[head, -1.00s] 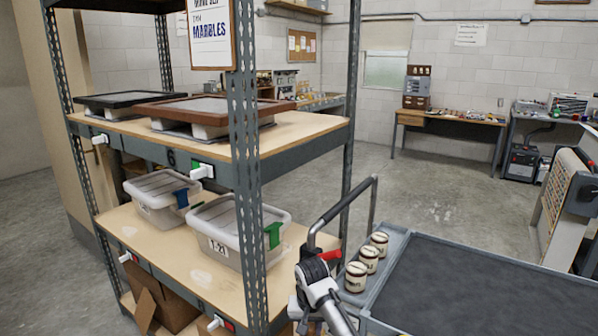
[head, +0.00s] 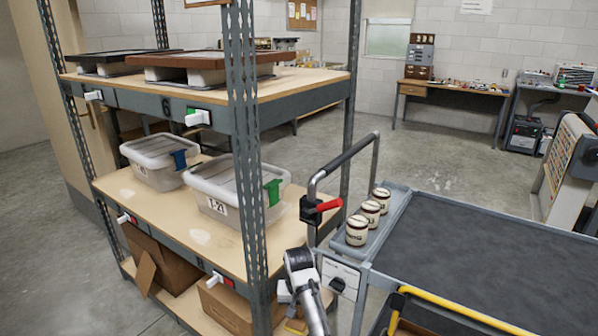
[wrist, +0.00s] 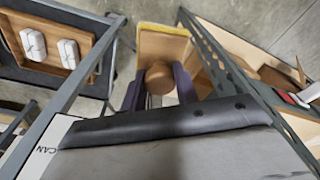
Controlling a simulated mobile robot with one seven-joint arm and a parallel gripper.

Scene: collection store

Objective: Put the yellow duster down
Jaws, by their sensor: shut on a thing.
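The yellow duster (wrist: 163,47) shows in the wrist view as a pale wooden block with a yellow edge and a round wooden knob. My gripper (wrist: 159,77) is shut on the knob, one dark finger on each side, with the block beyond the fingertips. In the head view my arm reaches down between the shelf rack and the cart. A small yellow patch at the bottom edge may be the duster; I cannot tell. No contact between the duster and a surface is visible.
The shelf rack (head: 245,150) stands left, with clear bins (head: 235,200) on its middle board and cardboard boxes (head: 165,262) below. The cart (head: 490,240) stands right, with a bent handle, several tins (head: 370,213) and a yellow rail (head: 460,312). Open floor lies behind.

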